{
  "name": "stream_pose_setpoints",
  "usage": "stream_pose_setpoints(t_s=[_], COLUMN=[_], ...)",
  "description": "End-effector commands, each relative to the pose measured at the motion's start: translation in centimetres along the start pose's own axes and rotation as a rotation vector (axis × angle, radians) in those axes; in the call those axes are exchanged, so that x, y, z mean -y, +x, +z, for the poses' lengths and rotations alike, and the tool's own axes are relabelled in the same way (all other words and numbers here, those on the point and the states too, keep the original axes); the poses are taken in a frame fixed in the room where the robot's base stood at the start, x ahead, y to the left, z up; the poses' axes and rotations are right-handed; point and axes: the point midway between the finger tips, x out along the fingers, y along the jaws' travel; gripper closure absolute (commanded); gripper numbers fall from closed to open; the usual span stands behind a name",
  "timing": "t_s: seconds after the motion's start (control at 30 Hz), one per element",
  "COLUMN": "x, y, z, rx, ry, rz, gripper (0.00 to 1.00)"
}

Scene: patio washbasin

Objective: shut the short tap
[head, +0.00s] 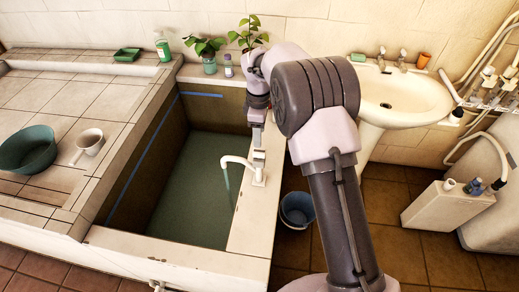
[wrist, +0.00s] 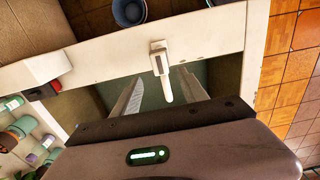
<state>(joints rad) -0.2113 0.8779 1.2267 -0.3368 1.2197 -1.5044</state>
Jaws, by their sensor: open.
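A white tap (head: 240,165) stands on the right rim of the water tank, its spout bent over the tank. A thin bluish stream (head: 227,188) falls from the spout. The tap also shows in the wrist view (wrist: 158,62), upper middle, with its spout pointing down the picture. My gripper (head: 257,122) is just behind the tap, pointing down over the rim. In the wrist view its two fingers (wrist: 159,84) are apart, with the spout seen between them and nothing held. I cannot tell whether they touch the tap.
The tank (head: 170,250) holds greenish water. A blue bucket (head: 297,210) stands on the floor right of it. A washbasin (head: 405,95) with two small taps is at the back right. A soap bottle (head: 162,47) and plants line the back ledge.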

Motion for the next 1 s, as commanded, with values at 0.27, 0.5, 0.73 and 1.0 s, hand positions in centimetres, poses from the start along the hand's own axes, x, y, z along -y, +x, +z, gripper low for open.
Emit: stream_pose_setpoints(t_s=[0.27, 0.5, 0.73, 1.0], x=[0.1, 0.0, 0.0, 0.0], y=[6.9, 8.2, 8.1, 8.1], z=[0.0, 0.0, 0.0, 0.0], rx=[0.0, -0.001, -0.001, -0.001], ry=[0.002, 0.001, 0.002, 0.002], rz=[-0.002, 0.0, 0.001, 0.001], gripper=[0.49, 0.49, 0.61, 1.0])
